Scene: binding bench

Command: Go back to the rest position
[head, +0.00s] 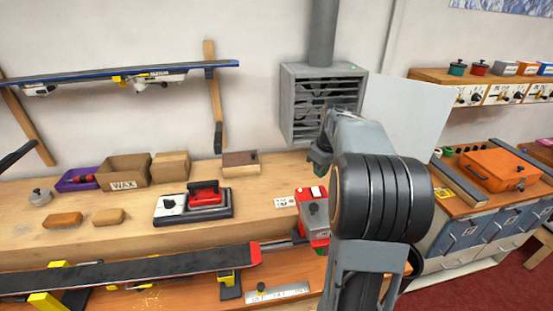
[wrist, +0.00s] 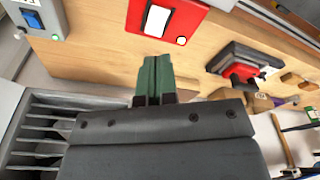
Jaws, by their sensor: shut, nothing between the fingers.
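My gripper (wrist: 153,80) is shut and empty in the wrist view, its two green fingers pressed together over the bench. In the head view my arm is folded up at the right of centre, and my gripper (head: 320,160) shows partly beside the grey vent box, above the bench. The arm hides the fingertips' far side there. A red machine with a white switch (wrist: 158,20) lies beyond the fingertips in the wrist view; they appear apart from it.
The wooden bench (head: 130,225) carries a red-handled iron (head: 205,198), wax blocks (head: 62,220) and a WAX box (head: 124,170). A vent box (head: 305,100) hangs on the wall behind. A ski (head: 130,270) lies along the front. An orange toolbox (head: 495,168) stands at right.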

